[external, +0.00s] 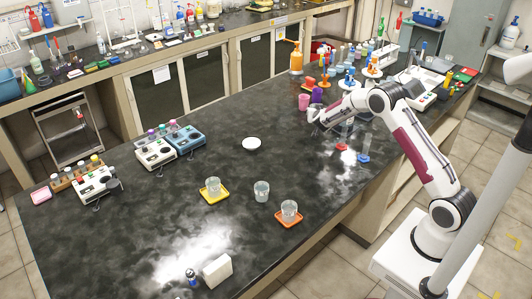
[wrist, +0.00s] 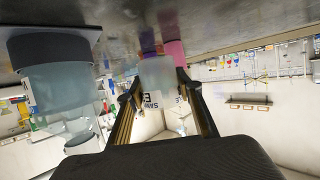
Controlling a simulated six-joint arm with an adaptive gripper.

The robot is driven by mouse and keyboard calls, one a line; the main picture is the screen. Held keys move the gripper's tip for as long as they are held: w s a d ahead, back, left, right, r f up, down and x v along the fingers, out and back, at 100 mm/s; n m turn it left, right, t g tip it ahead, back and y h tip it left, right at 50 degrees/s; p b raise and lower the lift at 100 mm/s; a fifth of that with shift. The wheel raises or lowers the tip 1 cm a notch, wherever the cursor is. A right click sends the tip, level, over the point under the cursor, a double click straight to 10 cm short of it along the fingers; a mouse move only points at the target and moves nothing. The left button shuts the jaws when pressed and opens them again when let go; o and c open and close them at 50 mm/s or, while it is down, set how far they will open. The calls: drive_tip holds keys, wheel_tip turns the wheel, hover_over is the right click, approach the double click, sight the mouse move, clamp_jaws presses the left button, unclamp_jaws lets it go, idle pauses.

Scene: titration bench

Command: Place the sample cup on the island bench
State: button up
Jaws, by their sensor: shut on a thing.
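My gripper (wrist: 158,88) is shut on a translucent cup (wrist: 157,72) with a white label of dark letters, only partly readable, which appears to be the sample cup. In the external view my gripper (external: 316,116) is low over the far right part of the dark island bench (external: 130,225), close to a pink cup (external: 303,102) and a purple cup (external: 317,95). The held cup is mostly hidden there. I cannot tell whether it touches the bench. In the wrist view the bench surface (wrist: 225,20) fills the top of the picture.
Clear cylinders on a red base (external: 342,147) and a blue base (external: 363,158) stand close beside my gripper. A white dish (external: 251,143) lies mid-bench. Cups stand on a yellow tray (external: 224,195) and an orange tray (external: 281,222), with a clear beaker (external: 261,190) between. The front left is largely clear.

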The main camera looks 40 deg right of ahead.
sight(313, 127)
drive_tip(key=shift+f, duration=0.8)
drive_tip(key=shift+f, duration=0.1)
drive_tip(key=shift+f, duration=1.75)
drive_tip(key=shift+f, duration=0.2)
drive_tip(key=o, duration=1.2)
drive_tip(key=shift+c, duration=0.2)
drive_tip(key=shift+r, duration=0.2)
drive_tip(key=shift+v, duration=6.05)
